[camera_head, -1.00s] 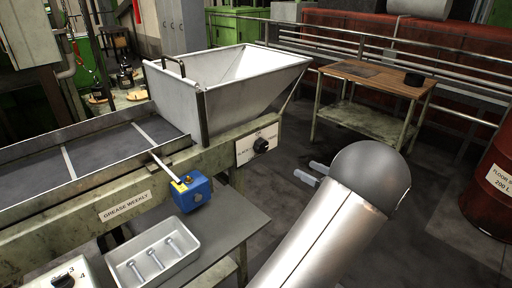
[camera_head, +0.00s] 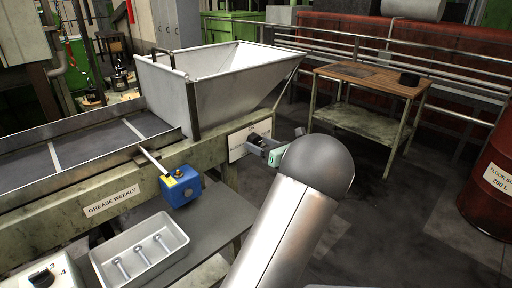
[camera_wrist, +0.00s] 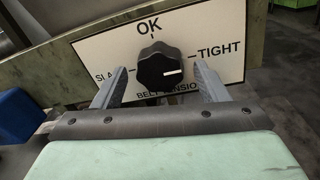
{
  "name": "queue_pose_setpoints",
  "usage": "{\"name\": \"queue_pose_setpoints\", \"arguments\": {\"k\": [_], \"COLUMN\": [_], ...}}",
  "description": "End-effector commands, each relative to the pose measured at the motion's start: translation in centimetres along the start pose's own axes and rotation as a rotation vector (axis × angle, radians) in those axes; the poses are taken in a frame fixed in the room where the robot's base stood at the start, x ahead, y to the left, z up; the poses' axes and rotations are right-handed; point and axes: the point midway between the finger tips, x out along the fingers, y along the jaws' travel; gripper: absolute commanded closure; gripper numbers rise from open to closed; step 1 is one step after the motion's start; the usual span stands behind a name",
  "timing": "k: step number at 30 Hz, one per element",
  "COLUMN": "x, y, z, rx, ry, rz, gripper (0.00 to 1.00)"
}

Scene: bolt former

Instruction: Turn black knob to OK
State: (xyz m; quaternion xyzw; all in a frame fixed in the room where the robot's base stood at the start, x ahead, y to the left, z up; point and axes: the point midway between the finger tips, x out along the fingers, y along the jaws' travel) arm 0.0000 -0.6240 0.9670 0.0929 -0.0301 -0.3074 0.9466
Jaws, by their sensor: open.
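The black knob (camera_wrist: 160,68) sits on a white plate (camera_wrist: 115,48) marked OK at the top, TIGHT at the right, a partly covered "SLA…" at the left, and belt tension below. The knob's white mark points right, toward TIGHT. My gripper (camera_wrist: 158,84) is open, with one finger on each side of the knob and a visible gap on both sides. I cannot tell how deep the fingertips reach.
A blue box with a lever (camera_head: 181,187) sticks out left of the plate. A grey tray with several bolts (camera_head: 113,241) lies on the lower bench. The white hopper (camera_head: 230,85) stands above the plate. A wooden table (camera_head: 380,82) stands at the back right.

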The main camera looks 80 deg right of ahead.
Motion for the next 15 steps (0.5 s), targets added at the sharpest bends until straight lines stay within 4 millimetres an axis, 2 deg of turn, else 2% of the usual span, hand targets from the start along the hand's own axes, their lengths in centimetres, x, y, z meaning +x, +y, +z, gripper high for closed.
{"name": "queue_pose_setpoints", "arguments": {"k": [8, 9, 13, 15], "x": [0.14, 0.14, 0.12, 0.12], "y": [-0.06, -0.06, -0.06, -0.06], "z": [0.02, 0.02, 0.01, 0.01], "rx": [0.0, 0.0, 0.0, 0.0], "ry": [0.0, 0.0, 0.0, 0.0], "rz": [-0.002, -0.002, -0.001, -0.001], "gripper": [0.33, 0.39, 0.75, 0.78]}}
